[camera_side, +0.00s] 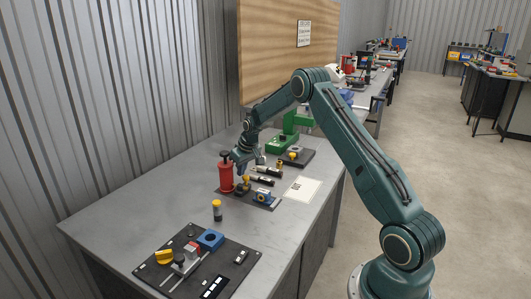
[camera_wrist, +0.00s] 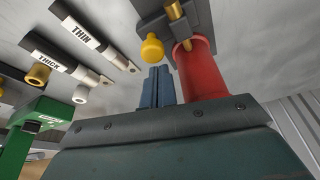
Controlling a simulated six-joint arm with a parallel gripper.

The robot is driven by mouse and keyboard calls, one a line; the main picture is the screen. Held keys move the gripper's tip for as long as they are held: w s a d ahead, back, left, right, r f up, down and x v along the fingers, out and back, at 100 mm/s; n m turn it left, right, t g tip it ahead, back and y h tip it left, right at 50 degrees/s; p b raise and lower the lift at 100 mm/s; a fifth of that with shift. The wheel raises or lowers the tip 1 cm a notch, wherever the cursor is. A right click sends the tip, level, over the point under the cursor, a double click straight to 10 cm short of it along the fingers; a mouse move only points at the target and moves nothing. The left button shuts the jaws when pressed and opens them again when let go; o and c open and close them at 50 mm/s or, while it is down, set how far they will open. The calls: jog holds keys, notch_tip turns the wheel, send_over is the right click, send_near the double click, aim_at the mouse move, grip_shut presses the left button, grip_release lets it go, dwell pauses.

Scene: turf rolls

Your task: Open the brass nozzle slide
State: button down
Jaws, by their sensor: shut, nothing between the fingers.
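The brass nozzle slide (camera_wrist: 175,11) shows at the top of the wrist view as a brass bar on a dark base. A yellow knob (camera_wrist: 152,47) sits beside it. A red cylinder (camera_wrist: 198,70) stands close by and also shows in the side view (camera_side: 226,179). My gripper (camera_wrist: 157,72) is shut and empty, its blue-grey fingertips just short of the yellow knob and left of the red cylinder. I cannot tell whether they touch the knob. In the side view my gripper (camera_side: 241,172) points down just right of the red cylinder and partly hides the brass parts.
Tubes labelled THIN (camera_wrist: 82,33) and THICK (camera_wrist: 50,58) lie beside the fixture. A green stand (camera_wrist: 32,135) is near them. A yellow-capped bottle (camera_side: 217,211) and a dark board (camera_side: 205,268) stand in front.

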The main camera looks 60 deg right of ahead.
jog(key=shift+f, duration=0.15)
jog(key=shift+s+a, duration=0.1)
jog(key=shift+s, duration=0.45)
dwell(0.3)
jog(key=d+v, duration=0.1)
jog(key=v, duration=0.9)
jog(key=shift+a, duration=0.45)
